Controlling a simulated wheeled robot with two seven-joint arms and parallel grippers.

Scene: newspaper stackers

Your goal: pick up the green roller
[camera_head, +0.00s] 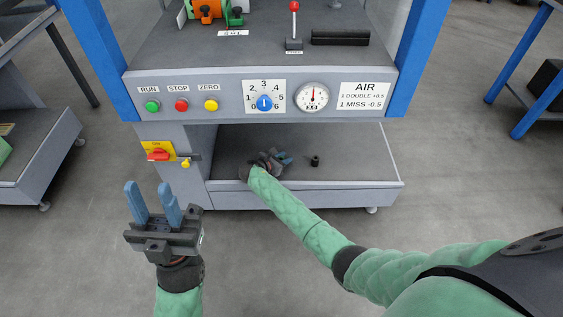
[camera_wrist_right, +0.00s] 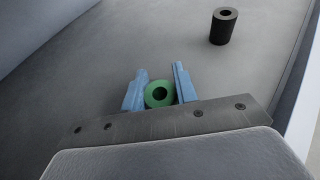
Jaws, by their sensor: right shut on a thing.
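In the head view my right gripper (camera_head: 272,160) is low over the bottom shelf of the machine, and the roller cannot be made out there. Whether the roller touches the shelf cannot be told. My left gripper (camera_head: 154,206) is open and empty, raised in front of the machine at the left, its blue fingers apart.
A black roller (camera_head: 315,161) stands upright on the lower shelf (camera_head: 355,172), right of my right gripper; it also shows in the right wrist view (camera_wrist_right: 223,27). Above is the grey panel (camera_head: 215,98) with buttons, dial and gauge. Blue posts (camera_head: 418,50) flank the machine.

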